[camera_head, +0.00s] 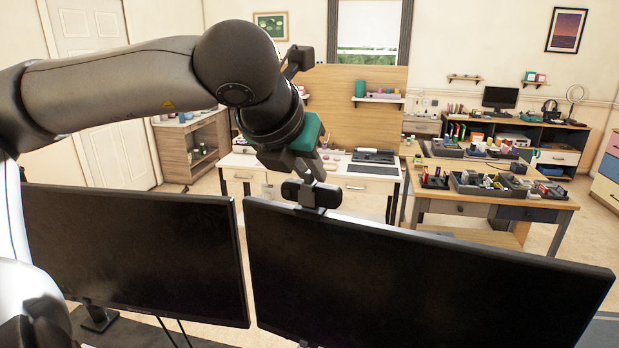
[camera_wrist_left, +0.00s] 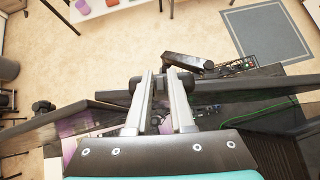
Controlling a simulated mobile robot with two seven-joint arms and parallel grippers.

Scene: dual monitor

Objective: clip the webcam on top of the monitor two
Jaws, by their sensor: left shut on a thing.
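The black webcam (camera_head: 311,194) is at the top edge of the right-hand monitor (camera_head: 420,275), near that monitor's left corner. Its clip overlaps the edge in the head view; I cannot tell whether it touches or is seated. My left gripper (camera_head: 305,168) comes down from above and is shut on the webcam. In the left wrist view its two grey fingers (camera_wrist_left: 162,90) have the dark webcam (camera_wrist_left: 161,83) between their tips. The left-hand monitor (camera_head: 140,250) stands beside, with a bare top edge. No label shows which monitor is two. My right gripper is not in view.
The two dark screens stand close together, with a narrow gap between them. Behind them are a white desk (camera_head: 350,183) with a wooden back panel and a cluttered wooden workbench (camera_head: 500,200). The space above the right-hand monitor's right part is clear.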

